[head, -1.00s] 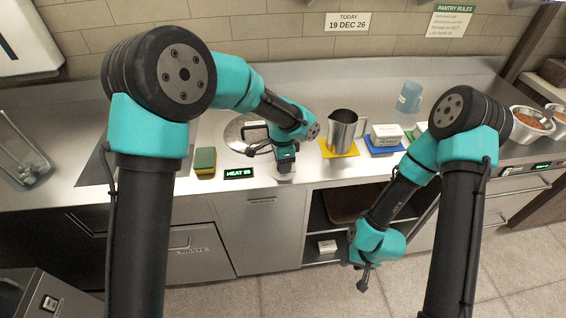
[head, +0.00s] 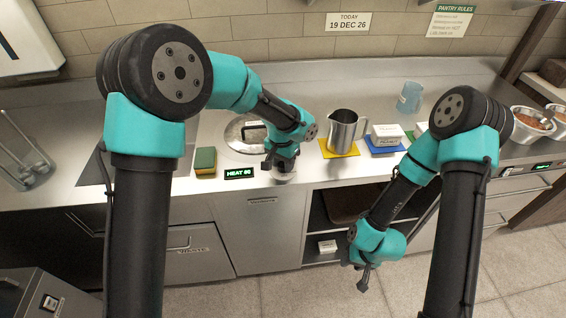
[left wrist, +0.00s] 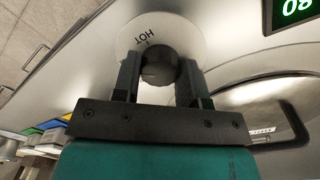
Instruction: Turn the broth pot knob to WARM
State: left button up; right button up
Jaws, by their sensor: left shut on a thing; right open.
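The broth pot knob (left wrist: 158,70) is dark and round, on a white dial plate (left wrist: 185,32) at the counter's front edge. The plate's word HOT shows upside down in the left wrist view, beside the knob. My left gripper (head: 282,170) points down at the dial plate (head: 284,178). In the left wrist view its fingers (left wrist: 158,62) stand either side of the knob, shut on it. The knob is hidden by the gripper in the head view. A green HEAT display (head: 240,173) is left of the dial. My right gripper (head: 364,281) hangs open before the cabinet, apart from everything.
The lidded pot well (head: 236,133) lies behind the display. A green and yellow sponge (head: 205,162) is at its left. A metal pitcher (head: 342,130) stands on a yellow mat (head: 352,153), right of my left gripper. White boxes (head: 385,133) sit further right.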

aim_at(281, 163)
dwell(0.4)
pick_arm(q)
jog(key=o, duration=0.9)
jog(key=r, duration=1.7)
jog(key=shift+w+a+r, duration=0.2)
jog(key=shift+w+a, duration=0.05)
jog(key=shift+a, duration=0.1)
jog(key=s+a+f+n+g+h, duration=0.1)
jog(key=s+a+f+g+h, duration=0.35)
jog(key=s+f, duration=1.35)
jog(key=s+a+f+n+t, duration=0.1)
jog(key=a+f+n+t, duration=0.1)
jog(key=a+f, duration=0.3)
jog(key=s+a+f+n+t, duration=0.1)
jog(key=s+a+f+n, duration=0.1)
jog(key=a+f, duration=0.4)
jog(key=s+a+f+n+t+y, duration=0.1)
jog(key=a+f, duration=0.5)
jog(key=f, duration=0.6)
jog(key=shift+s+a+n+t, duration=0.1)
jog(key=shift+s+n+t, duration=0.15)
jog(key=shift+n+t, duration=0.35)
jog(key=shift+s+n+t, duration=0.2)
jog(key=shift+n+t, duration=0.05)
jog(key=shift+n, duration=0.55)
